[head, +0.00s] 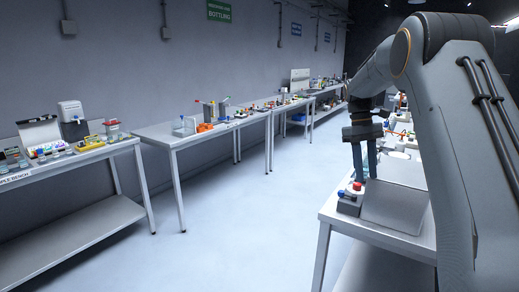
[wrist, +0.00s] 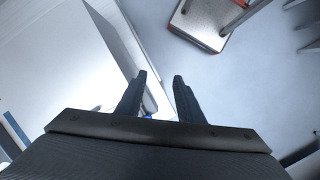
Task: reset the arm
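My arm (head: 455,130) stands at the right in the head view, bent over with its wrist hanging down. My gripper (head: 364,178) points down over the near corner of the right-hand bench, close above a small grey box with a red button (head: 355,188). In the wrist view my gripper (wrist: 160,75) has its two dark fingers apart with nothing between them. I cannot tell from the head view whether a fingertip touches the box.
The right-hand bench (head: 330,208) carries a grey panel and several items, partly hidden by my arm. Benches with jars and tools line the left wall, including a white bench (head: 185,138). The floor (head: 255,215) between is clear.

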